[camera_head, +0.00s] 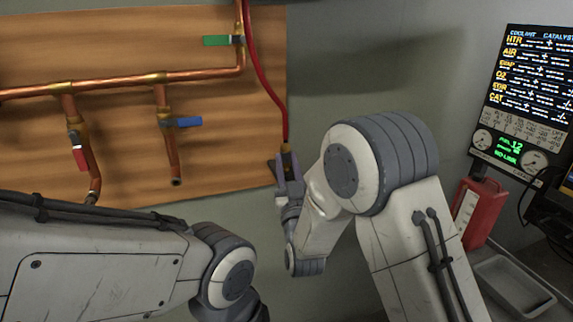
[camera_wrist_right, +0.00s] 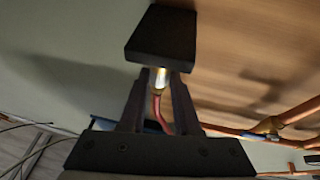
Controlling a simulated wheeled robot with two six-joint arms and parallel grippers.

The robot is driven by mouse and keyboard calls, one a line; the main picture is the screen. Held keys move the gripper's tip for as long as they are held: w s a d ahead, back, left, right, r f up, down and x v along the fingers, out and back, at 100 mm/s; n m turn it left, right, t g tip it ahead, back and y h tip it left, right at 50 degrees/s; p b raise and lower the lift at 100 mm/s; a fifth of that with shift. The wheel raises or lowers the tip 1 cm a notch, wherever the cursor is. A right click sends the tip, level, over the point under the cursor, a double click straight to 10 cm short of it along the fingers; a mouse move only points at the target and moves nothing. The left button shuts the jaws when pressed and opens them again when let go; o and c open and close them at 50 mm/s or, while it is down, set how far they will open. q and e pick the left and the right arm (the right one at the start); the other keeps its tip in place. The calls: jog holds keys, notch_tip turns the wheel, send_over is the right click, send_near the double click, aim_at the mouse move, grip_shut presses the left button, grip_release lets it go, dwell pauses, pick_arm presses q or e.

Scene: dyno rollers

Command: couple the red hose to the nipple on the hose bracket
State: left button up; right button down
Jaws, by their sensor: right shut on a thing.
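The red hose (camera_head: 263,85) hangs from the top of the head view, in front of the wooden board's right edge, down to my right gripper (camera_head: 288,165). My right gripper is shut on the hose's end. In the right wrist view, a brass-coloured fitting (camera_wrist_right: 159,77) sits between the fingertips, with the red hose (camera_wrist_right: 158,112) behind it. A dark block (camera_wrist_right: 162,38), seemingly the hose bracket, lies right beyond the fitting. The nipple is not distinguishable, and I cannot tell whether the fitting touches it. My left arm is at lower left; its gripper is out of view.
Copper pipes (camera_head: 110,83) with green (camera_head: 217,41), blue (camera_head: 186,122) and red (camera_head: 80,158) valve handles run across the wooden board (camera_head: 225,110). At right are a gauge panel (camera_head: 520,110), a red can (camera_head: 481,211) and a grey tray (camera_head: 512,288).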

jog(key=shift+f+b, duration=0.3)
jog(key=shift+b, duration=0.05)
jog(key=c, duration=0.5)
grip_release()
jog(key=shift+c, duration=0.2)
jog(key=s+a+f+n+g+y+p, duration=0.1)
jog(key=s+a+f+g, duration=0.1)
jog(key=s+f+g, duration=0.35)
jog(key=s+a+f+n+g+y+p, duration=0.1)
jog(key=s+a+f+n+g+p, duration=0.15)
jog(key=s+g, duration=0.65)
jog(key=s+d+r+n+g+h+p, duration=0.1)
jog(key=s+d+g, duration=0.3)
jog(key=s, duration=0.7)
jog(key=s+d+r+n+g+h+p, duration=0.1)
jog(key=s+d+g+h+p, duration=0.1)
jog(key=s, duration=1)
jog(key=d+g+h, duration=0.1)
jog(key=d+g, duration=0.1)
jog(key=shift+d+h, duration=0.3)
jog(key=shift+d, duration=0.05)
